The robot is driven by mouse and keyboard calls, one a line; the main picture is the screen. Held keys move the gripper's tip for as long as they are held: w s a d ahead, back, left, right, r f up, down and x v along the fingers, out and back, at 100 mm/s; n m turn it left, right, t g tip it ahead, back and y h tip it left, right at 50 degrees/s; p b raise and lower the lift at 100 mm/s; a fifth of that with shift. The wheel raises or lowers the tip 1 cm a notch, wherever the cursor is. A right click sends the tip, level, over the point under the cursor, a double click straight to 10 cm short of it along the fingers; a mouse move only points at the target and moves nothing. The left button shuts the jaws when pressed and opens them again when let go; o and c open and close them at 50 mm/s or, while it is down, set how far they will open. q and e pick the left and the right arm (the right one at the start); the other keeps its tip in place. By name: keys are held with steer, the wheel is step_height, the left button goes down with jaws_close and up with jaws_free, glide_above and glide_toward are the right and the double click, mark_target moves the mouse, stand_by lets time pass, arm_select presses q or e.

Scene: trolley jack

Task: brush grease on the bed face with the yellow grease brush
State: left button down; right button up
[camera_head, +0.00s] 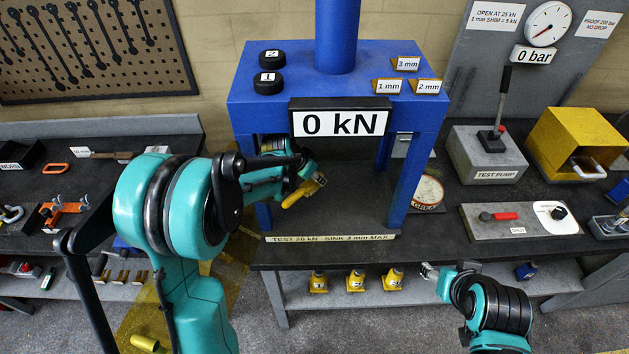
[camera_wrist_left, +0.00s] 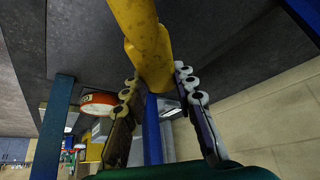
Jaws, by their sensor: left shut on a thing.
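My left gripper (camera_head: 318,180) reaches between the posts of the blue press. It is shut on the yellow grease brush (camera_head: 292,198), which shows in the left wrist view as a thick yellow shaft (camera_wrist_left: 147,45) between the fingers (camera_wrist_left: 155,95). The brush's bristles cannot be made out. The dark bed face (camera_head: 345,212) lies below, partly hidden by my left arm; I cannot tell whether the brush touches it. The round grease tin (camera_head: 427,193) stands beside the right post; a red-rimmed round tin (camera_wrist_left: 98,103) shows in the wrist view. My right gripper (camera_head: 428,270) hangs before the bench, too small to read.
The blue press frame (camera_head: 420,115) and its posts surround the left gripper closely. A test pump (camera_head: 487,155) and a valve panel (camera_head: 520,218) stand on the right. Yellow numbered pieces (camera_head: 356,281) stand on the lower shelf. Tools lie on the left bench.

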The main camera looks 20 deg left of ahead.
arm_select(q)
steer(key=shift+w+a+f, duration=0.1)
steer(key=shift+w+f, duration=0.1)
steer(key=shift+w, duration=0.05)
steer(key=shift+f+b, duration=0.3)
steer(key=shift+s+f+b, duration=0.1)
steer(key=shift+f+b, duration=0.45)
steer(key=shift+f, duration=0.1)
steer(key=shift+f+b, duration=1.25)
steer(key=shift+f, duration=0.6)
steer(key=shift+f+b, duration=0.8)
steer(key=shift+f, duration=0.15)
